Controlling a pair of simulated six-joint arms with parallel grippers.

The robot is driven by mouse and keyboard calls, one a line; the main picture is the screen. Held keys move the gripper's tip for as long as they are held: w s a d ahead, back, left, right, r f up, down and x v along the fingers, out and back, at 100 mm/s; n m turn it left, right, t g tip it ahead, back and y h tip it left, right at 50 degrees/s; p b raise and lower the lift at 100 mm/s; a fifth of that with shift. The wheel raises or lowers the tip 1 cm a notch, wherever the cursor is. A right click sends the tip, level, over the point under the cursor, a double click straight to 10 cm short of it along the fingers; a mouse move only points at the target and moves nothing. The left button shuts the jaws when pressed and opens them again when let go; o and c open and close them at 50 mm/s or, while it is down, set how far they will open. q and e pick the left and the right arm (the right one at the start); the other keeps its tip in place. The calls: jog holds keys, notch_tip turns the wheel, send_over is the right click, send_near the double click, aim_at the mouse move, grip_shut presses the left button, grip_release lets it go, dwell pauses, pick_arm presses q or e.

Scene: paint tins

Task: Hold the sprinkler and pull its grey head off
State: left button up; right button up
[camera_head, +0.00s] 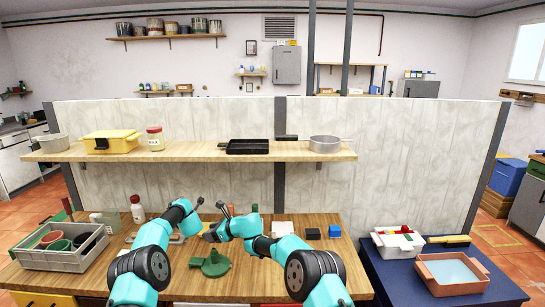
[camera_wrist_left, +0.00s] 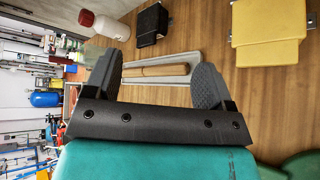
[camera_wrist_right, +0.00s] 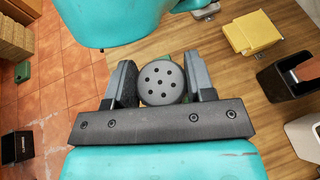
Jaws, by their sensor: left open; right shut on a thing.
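The sprinkler's grey head (camera_wrist_right: 161,83), a round disc with several dark holes, sits between the fingers of my right gripper (camera_wrist_right: 160,85), which is shut on it. A little green shows behind the head; my gripper hides most of what lies there. In the head view my right gripper (camera_head: 212,235) is above the table, just behind a green round-based thing (camera_head: 211,266). I cannot tell there whether the head is joined to it. My left gripper (camera_wrist_left: 165,85) is open and empty, its fingers wide apart. It also shows in the head view (camera_head: 199,203), close behind the right gripper.
A grey crate of pots (camera_head: 62,260) stands at the table's left. A white bottle with a red cap (camera_head: 137,212) is at the back left. Black (camera_head: 312,233) and blue (camera_head: 334,231) blocks lie at the right. A shelf (camera_head: 200,153) runs above the table.

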pick_arm(q)
jog(key=s+a+f+n+g, duration=0.1)
jog(key=s+f+n+g, duration=0.2)
jog(key=n, duration=0.5)
jog(key=r+n+g+h, duration=0.1)
jog(key=n+g+h, duration=0.65)
jog(key=n, duration=0.75)
send_over(197, 260)
jog(key=g+y, duration=0.1)
jog(key=shift+s, duration=0.1)
jog(key=shift+f, duration=6)
jog(key=c, duration=1.3)
